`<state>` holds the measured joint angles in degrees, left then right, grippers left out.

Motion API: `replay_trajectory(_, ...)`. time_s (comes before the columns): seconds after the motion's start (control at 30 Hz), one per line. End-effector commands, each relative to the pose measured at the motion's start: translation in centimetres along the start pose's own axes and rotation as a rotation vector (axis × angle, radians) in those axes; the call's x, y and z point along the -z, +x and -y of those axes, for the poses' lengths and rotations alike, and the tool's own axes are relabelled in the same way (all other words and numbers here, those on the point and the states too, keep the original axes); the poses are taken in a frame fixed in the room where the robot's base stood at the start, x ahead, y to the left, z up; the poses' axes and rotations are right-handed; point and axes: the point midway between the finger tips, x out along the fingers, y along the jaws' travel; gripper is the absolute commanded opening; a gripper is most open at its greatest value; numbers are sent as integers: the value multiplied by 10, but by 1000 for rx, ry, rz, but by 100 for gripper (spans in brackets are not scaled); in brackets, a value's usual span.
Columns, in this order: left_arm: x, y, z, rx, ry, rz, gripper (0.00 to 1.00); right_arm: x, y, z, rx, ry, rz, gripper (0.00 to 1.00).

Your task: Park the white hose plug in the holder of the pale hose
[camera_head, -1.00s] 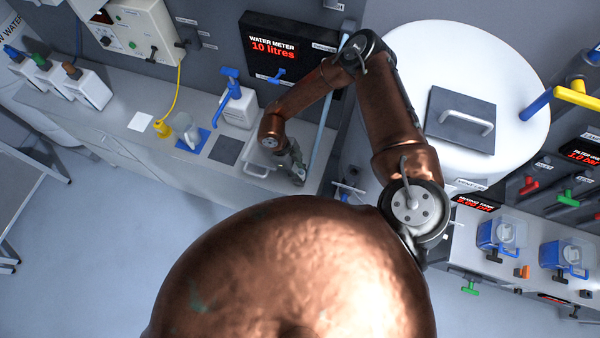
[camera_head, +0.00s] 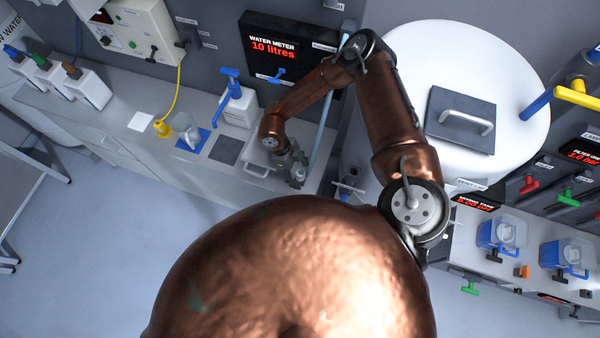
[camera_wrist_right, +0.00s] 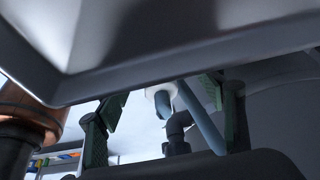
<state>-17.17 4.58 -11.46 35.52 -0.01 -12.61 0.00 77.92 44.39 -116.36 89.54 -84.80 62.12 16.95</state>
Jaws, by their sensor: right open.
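My right gripper (camera_head: 297,175) is open over the bench beside the sink, at the lower end of my copper arm. The pale blue hose (camera_head: 326,115) runs down the wall to the right of the water meter; its lower end passes out of sight near the gripper. In the right wrist view, the two green-padded fingers stand apart around the gap (camera_wrist_right: 165,97). A pale hose (camera_wrist_right: 200,115) and a white round piece (camera_wrist_right: 158,92) show between or behind them; I cannot tell whether this is the plug. The holder is not clearly seen. My left gripper is not in view.
The sink (camera_head: 258,170) lies just left of the gripper. A large white tank (camera_head: 510,75) stands to the right. In the wrist view, a grey metal edge (camera_wrist_right: 150,85) crosses close above the fingers.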

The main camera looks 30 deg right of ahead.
Motion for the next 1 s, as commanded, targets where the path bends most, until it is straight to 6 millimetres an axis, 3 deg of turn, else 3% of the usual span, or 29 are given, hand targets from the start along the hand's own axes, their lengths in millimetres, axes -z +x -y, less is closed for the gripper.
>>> replay_trajectory(0.47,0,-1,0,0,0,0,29,0,-2,0,0,0,0,63)
replay_trajectory(1.0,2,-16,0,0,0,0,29,0,-27,0,0,1,0,63)
